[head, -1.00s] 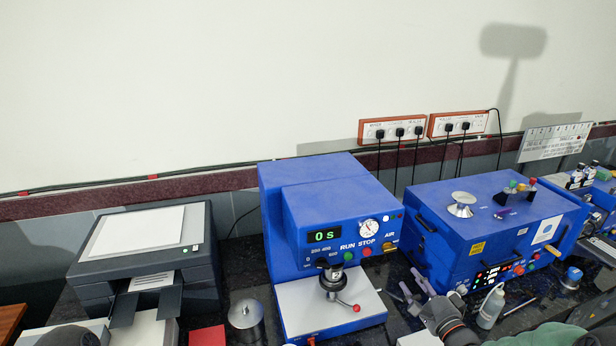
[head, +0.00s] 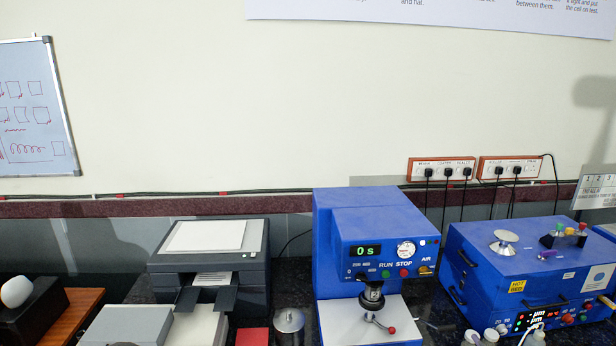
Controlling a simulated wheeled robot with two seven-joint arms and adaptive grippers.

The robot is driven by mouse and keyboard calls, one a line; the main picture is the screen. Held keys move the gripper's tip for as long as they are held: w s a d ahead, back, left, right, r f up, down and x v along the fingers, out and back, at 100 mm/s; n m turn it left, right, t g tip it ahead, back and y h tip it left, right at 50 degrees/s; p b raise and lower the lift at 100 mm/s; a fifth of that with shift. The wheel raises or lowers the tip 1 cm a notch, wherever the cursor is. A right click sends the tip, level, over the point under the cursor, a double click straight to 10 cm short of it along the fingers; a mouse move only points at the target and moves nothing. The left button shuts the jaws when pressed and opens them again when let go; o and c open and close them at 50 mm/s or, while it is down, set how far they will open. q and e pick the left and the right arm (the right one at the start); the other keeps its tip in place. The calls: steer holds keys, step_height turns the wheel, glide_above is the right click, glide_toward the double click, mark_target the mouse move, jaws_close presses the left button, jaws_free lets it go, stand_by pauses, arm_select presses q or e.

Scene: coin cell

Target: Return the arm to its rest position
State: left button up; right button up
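Neither of my grippers shows in the head view now, and no part of my arms can be made out clearly. The blue press (head: 368,228) stands on the dark bench in the lower middle. Its green display reads "0 s", and a dark ram with a red-tipped lever (head: 378,317) sits over its white base plate. Whether anything lies under the ram cannot be told.
A grey printer (head: 208,268) stands left of the press. A metal pot (head: 289,321) and a red block (head: 252,337) are between them. A blue box machine (head: 530,262) is at right, with white bottles (head: 490,337) before it. A whiteboard (head: 32,108) hangs at left.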

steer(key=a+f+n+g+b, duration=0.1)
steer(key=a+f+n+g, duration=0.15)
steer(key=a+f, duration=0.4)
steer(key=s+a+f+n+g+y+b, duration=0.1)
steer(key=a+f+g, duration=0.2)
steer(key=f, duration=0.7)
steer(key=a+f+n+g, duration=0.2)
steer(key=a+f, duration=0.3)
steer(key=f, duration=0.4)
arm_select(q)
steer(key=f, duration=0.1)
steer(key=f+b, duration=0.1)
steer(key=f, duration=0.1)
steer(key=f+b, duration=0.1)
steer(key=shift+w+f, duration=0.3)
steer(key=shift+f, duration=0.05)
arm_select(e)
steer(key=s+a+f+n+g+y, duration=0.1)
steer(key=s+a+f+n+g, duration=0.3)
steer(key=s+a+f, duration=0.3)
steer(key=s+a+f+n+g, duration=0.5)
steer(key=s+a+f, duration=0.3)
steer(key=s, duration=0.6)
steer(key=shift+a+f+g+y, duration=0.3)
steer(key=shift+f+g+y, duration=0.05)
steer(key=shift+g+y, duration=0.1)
